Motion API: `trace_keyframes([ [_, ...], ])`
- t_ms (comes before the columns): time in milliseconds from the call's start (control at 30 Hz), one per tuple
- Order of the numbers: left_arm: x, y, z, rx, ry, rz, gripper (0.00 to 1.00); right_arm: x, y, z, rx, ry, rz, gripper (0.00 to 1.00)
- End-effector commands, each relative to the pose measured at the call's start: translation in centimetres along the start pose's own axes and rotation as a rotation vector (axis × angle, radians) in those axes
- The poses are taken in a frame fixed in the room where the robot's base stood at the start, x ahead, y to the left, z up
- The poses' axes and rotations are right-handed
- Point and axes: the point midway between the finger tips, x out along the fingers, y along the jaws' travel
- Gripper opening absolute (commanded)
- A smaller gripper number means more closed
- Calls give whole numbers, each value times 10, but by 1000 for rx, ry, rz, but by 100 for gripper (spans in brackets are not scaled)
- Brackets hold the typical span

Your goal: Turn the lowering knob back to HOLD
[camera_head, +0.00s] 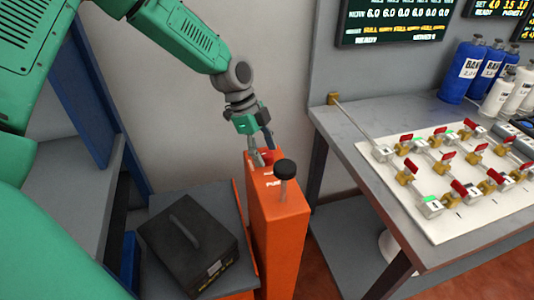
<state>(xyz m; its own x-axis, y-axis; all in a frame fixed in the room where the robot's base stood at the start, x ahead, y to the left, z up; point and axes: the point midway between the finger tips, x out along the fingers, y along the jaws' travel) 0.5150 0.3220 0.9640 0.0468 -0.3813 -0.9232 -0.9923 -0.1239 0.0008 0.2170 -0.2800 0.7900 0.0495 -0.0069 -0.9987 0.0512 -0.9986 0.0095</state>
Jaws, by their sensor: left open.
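An orange pedestal (278,240) stands at the centre. On its narrow top, a black round knob (285,168) sits on a metal stem at the near end. A small red part (266,155) shows at the far end, partly hidden by my left gripper; I cannot tell whether it is the lowering knob. My left gripper (267,152) points down at this far end, its fingers open around or beside the red part; contact cannot be told. White lettering on the top is too small to read fully, and no HOLD mark is legible. My right gripper is out of view.
A black case (188,243) with a handle sits on a grey surface left of the pedestal. A grey table (352,130) at right bears a white board (450,221) with several red-handled valves, plus bottles (464,70). A blue frame (92,110) stands at left.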

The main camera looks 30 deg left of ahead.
Motion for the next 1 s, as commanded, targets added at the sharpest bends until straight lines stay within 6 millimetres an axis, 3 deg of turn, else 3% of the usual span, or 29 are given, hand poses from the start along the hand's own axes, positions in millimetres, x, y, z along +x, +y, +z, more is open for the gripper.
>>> trace_keyframes([
  [400, 10, 0, -2, 0, -1, 0, 51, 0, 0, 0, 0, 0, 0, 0],
  [567, 10, 0, -1, 0, 0, 0, 2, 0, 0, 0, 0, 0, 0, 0],
  [1000, 9, 0, -1, -59, 0, -25, 2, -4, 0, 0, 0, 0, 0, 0],
])
